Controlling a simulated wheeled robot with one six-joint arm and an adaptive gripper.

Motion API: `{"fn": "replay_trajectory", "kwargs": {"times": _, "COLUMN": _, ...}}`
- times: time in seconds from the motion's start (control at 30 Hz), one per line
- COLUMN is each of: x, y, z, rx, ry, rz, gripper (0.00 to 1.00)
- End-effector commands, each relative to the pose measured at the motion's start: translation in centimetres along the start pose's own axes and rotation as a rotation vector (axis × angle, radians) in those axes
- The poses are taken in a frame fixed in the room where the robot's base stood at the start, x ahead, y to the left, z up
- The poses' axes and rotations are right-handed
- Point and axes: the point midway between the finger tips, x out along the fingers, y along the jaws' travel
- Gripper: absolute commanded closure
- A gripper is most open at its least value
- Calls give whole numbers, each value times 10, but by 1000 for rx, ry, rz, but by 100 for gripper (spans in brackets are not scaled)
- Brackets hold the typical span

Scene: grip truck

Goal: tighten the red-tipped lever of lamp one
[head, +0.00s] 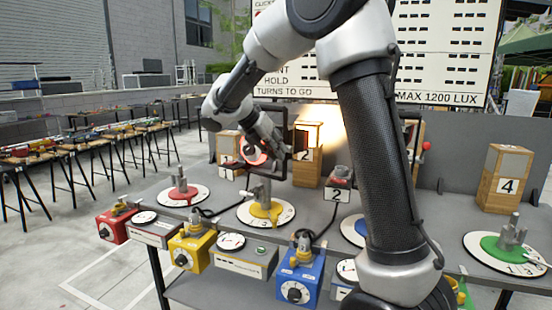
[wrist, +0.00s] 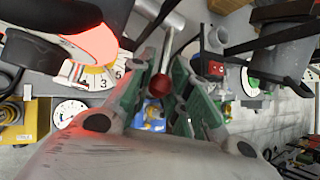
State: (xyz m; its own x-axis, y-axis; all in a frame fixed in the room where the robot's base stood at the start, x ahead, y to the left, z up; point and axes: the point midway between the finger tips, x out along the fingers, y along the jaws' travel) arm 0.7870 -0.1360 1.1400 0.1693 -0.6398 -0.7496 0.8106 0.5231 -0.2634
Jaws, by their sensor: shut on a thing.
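My gripper (wrist: 162,92) is shut on the red-tipped lever; its red ball (wrist: 160,83) sits between the green-sided fingers, with a grey rod running up from it. In the head view my gripper (head: 278,145) reaches down to a lamp in a black frame (head: 270,170) on a grey stand above the yellow dial (head: 262,213). A glowing red-orange disc (head: 253,153) shows at the lamp, and large at upper left in the wrist view (wrist: 92,42). The lever is too small to make out in the head view.
Another red-tipped lever (head: 426,146) shows beyond my arm.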

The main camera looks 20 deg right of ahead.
Motion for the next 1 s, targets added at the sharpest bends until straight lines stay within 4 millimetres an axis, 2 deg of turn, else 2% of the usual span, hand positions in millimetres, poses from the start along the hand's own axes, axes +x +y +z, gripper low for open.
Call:
{"fn": "replay_trajectory", "kwargs": {"times": 0.5, "x": -14, "y": -8, "z": 28, "rx": -64, "ry": 372, "rz": 82, "gripper": 100}}
{"fn": "replay_trajectory", "kwargs": {"times": 1.0, "x": -15, "y": -10, "z": 34, "rx": -87, "ry": 477, "rz": 102, "gripper": 100}}
